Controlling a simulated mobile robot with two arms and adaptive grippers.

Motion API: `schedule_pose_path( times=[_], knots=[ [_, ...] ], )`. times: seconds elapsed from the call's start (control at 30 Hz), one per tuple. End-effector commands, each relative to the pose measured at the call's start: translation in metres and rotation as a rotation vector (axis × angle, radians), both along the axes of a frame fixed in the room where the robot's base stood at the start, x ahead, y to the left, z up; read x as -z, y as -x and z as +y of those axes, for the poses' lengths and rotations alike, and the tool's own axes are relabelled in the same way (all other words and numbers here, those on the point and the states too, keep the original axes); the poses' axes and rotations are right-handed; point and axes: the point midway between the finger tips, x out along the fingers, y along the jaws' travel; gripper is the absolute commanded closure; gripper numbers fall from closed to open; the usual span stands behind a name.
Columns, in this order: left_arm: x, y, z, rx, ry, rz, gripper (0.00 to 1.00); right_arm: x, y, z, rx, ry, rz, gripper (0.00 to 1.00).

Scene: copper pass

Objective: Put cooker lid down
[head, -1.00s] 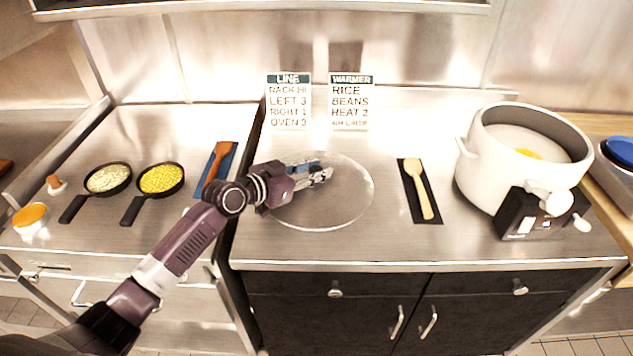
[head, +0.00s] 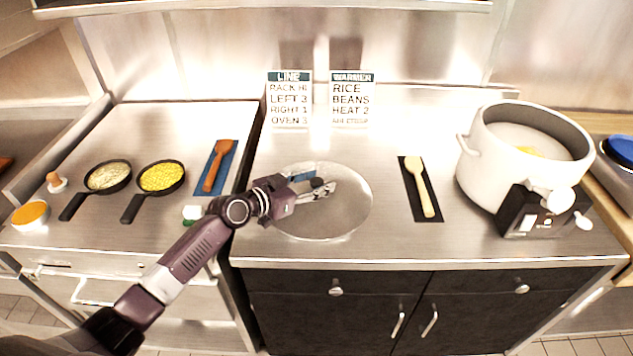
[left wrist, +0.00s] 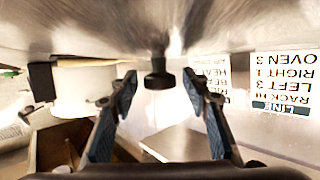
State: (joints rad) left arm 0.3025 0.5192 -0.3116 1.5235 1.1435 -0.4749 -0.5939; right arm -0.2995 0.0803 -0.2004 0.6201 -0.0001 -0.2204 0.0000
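The cooker lid (head: 345,226) is a clear round disc lying flat on the middle steel counter. Its dark knob (head: 317,183) shows beside the fingers, and also in the left wrist view (left wrist: 158,76). My left gripper (head: 328,188) is over the lid from the left, low to the counter. In the left wrist view its two fingers (left wrist: 158,88) are spread, with clear gaps on both sides of the knob. The large white cooker (head: 480,170) stands open at the right, with pale contents and a yellow patch inside. My right gripper does not show.
A wooden spoon (head: 421,185) lies on a dark mat right of the lid. Two signs (head: 320,100) stand behind it. At left are two small pans (head: 160,178), a brown spatula (head: 218,165) on a blue mat and an orange-topped bowl (head: 30,214).

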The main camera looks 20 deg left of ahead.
Motion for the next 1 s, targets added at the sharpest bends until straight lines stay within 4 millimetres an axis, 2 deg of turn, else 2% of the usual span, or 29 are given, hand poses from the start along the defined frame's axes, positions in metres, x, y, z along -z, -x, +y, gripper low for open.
schedule_pose_path(
  times=[0.33,0.47,0.8,1.0],
  knots=[
    [-0.005,0.0,0.0,0.0,0.0,0.0,0.57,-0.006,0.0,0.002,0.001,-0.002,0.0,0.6],
    [-0.006,0.015,0.009,-0.001,-0.004,0.0,0.57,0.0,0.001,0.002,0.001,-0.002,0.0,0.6],
    [-0.024,0.071,0.04,0.0,-0.005,0.001,0.57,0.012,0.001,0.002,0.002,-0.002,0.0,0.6],
    [-0.033,0.092,0.052,-0.001,-0.002,0.001,0.57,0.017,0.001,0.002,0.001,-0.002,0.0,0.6]
  ],
)
